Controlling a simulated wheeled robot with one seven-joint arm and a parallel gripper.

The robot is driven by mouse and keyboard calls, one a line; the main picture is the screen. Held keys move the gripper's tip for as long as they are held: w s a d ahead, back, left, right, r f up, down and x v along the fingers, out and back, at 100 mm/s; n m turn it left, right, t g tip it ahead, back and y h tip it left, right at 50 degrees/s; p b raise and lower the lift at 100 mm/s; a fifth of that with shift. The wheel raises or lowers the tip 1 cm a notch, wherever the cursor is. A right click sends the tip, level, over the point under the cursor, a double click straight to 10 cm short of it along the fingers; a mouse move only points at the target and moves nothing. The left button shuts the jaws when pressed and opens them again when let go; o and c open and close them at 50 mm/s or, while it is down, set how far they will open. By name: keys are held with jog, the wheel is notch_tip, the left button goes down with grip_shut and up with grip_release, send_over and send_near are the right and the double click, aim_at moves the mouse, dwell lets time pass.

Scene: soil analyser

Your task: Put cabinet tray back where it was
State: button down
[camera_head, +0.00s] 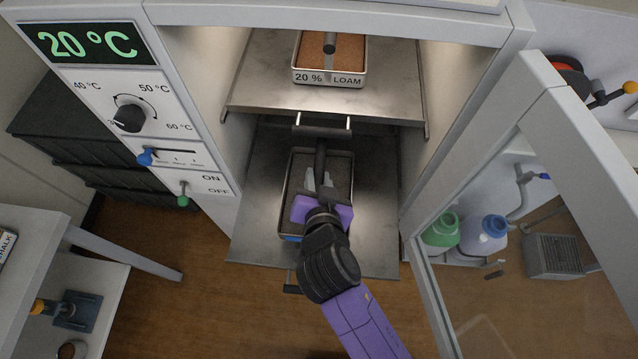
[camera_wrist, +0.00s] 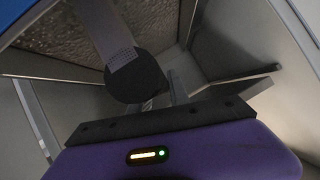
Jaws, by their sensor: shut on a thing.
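The cabinet tray (camera_head: 341,170) is a metal tray of dark soil with a dark upright handle (camera_head: 320,152). It is over the lower metal shelf (camera_head: 262,205) of the open cabinet; I cannot tell whether it rests there or hangs just above. My gripper (camera_head: 319,181) is shut on the tray's handle, its pale fingers around it. My purple hand hides the tray's front label. The wrist view shows the round dark handle end (camera_wrist: 136,78) and the soil (camera_wrist: 65,35) behind a grey finger.
A tray marked "20 % LOAM" (camera_head: 330,78) stands on the upper shelf (camera_head: 262,90), above and behind my gripper. The cabinet door (camera_head: 540,140) is open at the right. A control panel (camera_head: 150,130) reading 20 °C is at the left. Green (camera_head: 441,232) and blue-capped (camera_head: 484,238) bottles stand beyond the door.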

notch_tip(320, 180, down, 3)
jog(key=shift+r, duration=0.1)
jog(key=shift+w+d+f+p, duration=0.15)
jog(key=shift+f+p, duration=0.15)
jog(key=shift+f, duration=0.2)
jog(key=shift+f, duration=0.1)
jog(key=c, duration=1.2)
grip_release()
jog(key=shift+f, duration=0.1)
jog(key=shift+c, duration=0.2)
jog(key=b+v, duration=0.1)
jog(key=v, duration=1.1)
